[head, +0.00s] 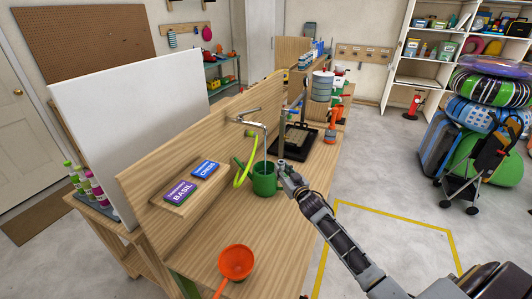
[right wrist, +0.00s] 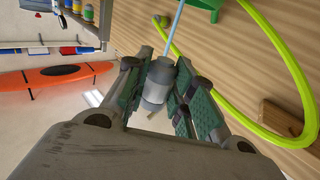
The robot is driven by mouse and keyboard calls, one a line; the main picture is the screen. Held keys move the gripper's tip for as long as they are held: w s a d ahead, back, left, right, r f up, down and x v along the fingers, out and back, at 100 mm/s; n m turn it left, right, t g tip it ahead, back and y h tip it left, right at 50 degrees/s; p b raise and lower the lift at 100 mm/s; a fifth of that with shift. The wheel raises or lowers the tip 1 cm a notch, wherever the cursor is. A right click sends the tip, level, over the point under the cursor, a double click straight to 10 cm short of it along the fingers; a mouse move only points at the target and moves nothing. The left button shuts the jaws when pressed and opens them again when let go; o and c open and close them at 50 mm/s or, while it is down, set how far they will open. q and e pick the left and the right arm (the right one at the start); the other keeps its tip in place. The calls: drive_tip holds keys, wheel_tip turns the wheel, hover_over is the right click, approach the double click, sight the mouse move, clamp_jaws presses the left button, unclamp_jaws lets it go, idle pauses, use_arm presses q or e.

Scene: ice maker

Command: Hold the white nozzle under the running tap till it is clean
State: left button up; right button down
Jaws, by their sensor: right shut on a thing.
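The white nozzle (right wrist: 157,82) looks greyish in the right wrist view, and my right gripper (right wrist: 160,92) is shut around it. In the head view my right gripper (head: 284,168) is above the bench, just right of a green watering can (head: 265,182). The tap (head: 262,125) hangs over the can. In the right wrist view a thin pale-blue stream (right wrist: 175,28) runs down to the nozzle's far end; I cannot tell whether it strikes it or passes behind. My left gripper is not in view.
A yellow-green hose (head: 244,170) loops beside the can. An orange funnel (head: 236,262) lies near the bench front. A black tray (head: 293,140) is behind the gripper. Bare bench lies between can and funnel.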

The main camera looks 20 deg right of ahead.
drive_tip(key=shift+s+d+p, duration=0.1)
drive_tip(key=shift+s+p, duration=0.2)
drive_tip(key=shift+s, duration=0.65)
drive_tip(key=shift+r, duration=0.15)
drive_tip(key=s+a+r+y, duration=0.2)
drive_tip(key=s+a+r, duration=0.2)
drive_tip(key=a+r, duration=0.5)
drive_tip(key=s+a+f+h, duration=0.1)
drive_tip(key=s+a+f, duration=0.2)
drive_tip(key=s+f, duration=0.3)
drive_tip(key=s+a+f+h, duration=0.1)
drive_tip(key=s+a+f, duration=0.3)
drive_tip(key=f, duration=0.5)
drive_tip(key=shift+s+a+f, duration=0.2)
drive_tip(key=shift+s+f, duration=0.2)
drive_tip(key=shift+s, duration=0.8)
